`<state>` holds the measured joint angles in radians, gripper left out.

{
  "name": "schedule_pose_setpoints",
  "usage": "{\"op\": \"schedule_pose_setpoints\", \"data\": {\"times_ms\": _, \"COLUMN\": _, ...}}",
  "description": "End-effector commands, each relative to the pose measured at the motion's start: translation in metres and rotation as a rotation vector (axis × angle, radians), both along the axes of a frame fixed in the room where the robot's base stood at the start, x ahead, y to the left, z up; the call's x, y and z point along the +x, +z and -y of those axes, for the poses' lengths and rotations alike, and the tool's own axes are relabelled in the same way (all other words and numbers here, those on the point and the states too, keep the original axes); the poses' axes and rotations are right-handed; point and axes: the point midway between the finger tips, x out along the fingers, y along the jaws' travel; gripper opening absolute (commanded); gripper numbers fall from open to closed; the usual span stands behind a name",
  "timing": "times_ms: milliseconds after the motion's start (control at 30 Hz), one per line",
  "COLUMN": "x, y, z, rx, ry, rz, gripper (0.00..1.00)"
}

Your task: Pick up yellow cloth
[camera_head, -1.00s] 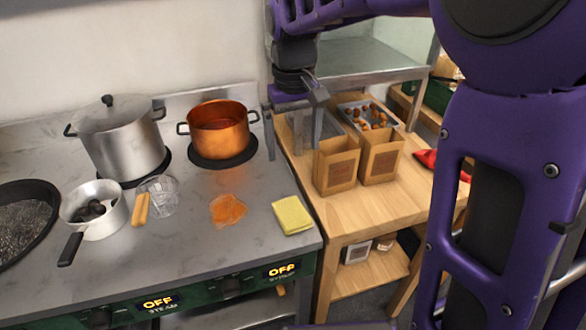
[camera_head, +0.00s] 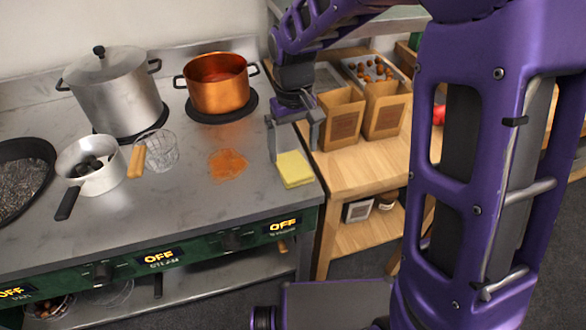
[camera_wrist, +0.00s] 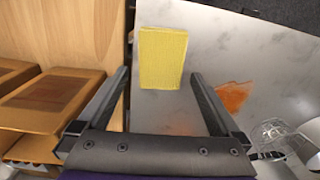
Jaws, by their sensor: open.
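The yellow cloth (camera_head: 294,169) lies flat and folded on the steel stove top, near its right front corner. In the wrist view the cloth (camera_wrist: 163,57) is ahead of the fingertips, between their lines, with nothing touching it that I can see. My gripper (camera_head: 293,140) is open and empty, pointing down just behind the cloth in the head view. Its two fingers (camera_wrist: 159,76) are wide apart in the wrist view. The exact height above the surface is hard to tell.
An orange spill (camera_head: 228,165) lies left of the cloth. Paper bags (camera_head: 340,119) stand on the wooden table (camera_head: 345,170) at right, beyond the stove's edge.

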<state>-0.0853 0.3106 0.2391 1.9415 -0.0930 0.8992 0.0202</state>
Motion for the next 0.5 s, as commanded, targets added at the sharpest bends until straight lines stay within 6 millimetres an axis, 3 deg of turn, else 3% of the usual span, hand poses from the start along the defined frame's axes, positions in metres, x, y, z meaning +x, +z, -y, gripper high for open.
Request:
{"op": "schedule_pose_setpoints", "data": {"times_ms": 200, "x": -0.004, "y": -0.035, "z": -0.001, "rx": 0.000, "ry": -0.001, "rz": -0.003, "gripper": 1.00}}
{"op": "schedule_pose_setpoints", "data": {"times_ms": 500, "x": -0.004, "y": -0.041, "z": -0.001, "rx": 0.000, "ry": 0.000, "rz": 0.000, "gripper": 1.00}}
